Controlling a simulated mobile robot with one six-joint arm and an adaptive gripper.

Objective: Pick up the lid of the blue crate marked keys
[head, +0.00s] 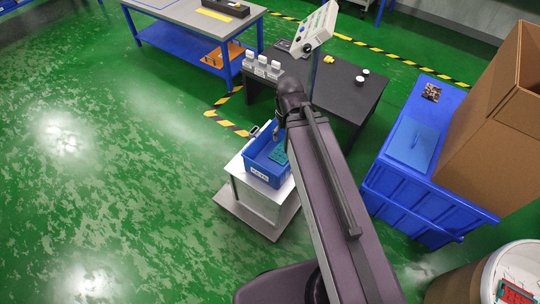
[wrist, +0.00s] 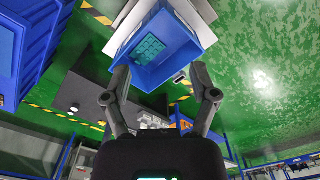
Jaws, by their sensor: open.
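A small open blue crate (head: 254,162) stands on a white-topped cart, with a pale label on its front too small to read. A teal gridded piece lies in it; this piece (wrist: 150,48) shows better in the wrist view. I see no lid on this crate. A flat blue panel (head: 412,146) lies in the top of a large blue bin at right; I cannot tell whether it is a lid. My gripper (wrist: 159,69) is open and empty, its fingers spread to either side of the crate's near part. In the head view my arm mostly hides it.
A large blue bin (head: 405,195) and cardboard box (head: 490,110) stand at right. Green floor at left is clear.

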